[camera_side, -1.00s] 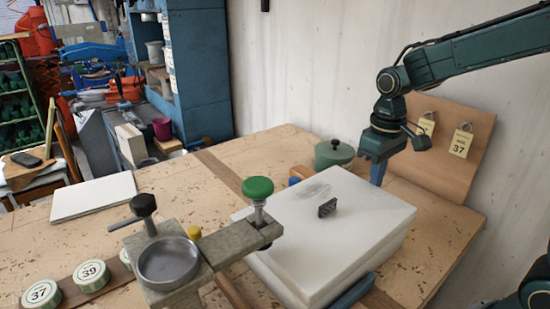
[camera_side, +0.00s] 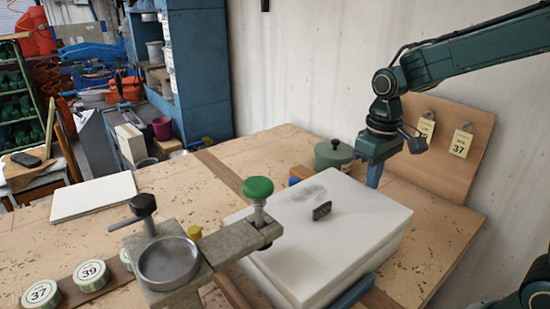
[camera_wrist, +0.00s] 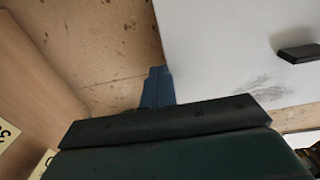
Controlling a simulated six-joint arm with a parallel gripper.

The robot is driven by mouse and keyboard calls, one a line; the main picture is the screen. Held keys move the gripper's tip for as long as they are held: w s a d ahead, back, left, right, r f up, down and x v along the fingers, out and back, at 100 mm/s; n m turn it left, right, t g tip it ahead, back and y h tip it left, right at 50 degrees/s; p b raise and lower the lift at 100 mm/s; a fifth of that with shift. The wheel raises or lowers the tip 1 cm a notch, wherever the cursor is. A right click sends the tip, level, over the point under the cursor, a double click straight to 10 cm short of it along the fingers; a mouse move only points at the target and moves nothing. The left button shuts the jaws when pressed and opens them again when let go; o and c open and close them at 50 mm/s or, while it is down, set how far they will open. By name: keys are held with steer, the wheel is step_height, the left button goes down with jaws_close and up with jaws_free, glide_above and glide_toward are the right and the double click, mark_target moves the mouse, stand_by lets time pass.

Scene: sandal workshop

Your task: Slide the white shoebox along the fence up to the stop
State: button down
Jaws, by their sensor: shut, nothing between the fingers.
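The white shoebox (camera_side: 345,245) lies flat on the bench, with a small dark block and a grey smudge on its lid. My gripper (camera_side: 374,176) is shut, pointing down at the box's far right side. In the wrist view, its blue fingertips (camera_wrist: 157,86) are close beside the edge of the white box (camera_wrist: 220,45); I cannot tell whether they touch. I cannot tell surely which is the fence or the stop.
A metal clamp fixture with a green knob (camera_side: 258,188) overhangs the box's left corner. A green lidded pot (camera_side: 333,154) stands behind the box. A tagged board (camera_side: 440,145) leans on the wall.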

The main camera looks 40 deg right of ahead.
mark_target(362, 191)
steer(key=shift+a, duration=2.05)
stand_by(0.9)
steer(key=shift+d, duration=0.25)
steer(key=shift+d, duration=0.35)
steer(key=shift+r, duration=0.1)
steer(key=shift+r, duration=3.9)
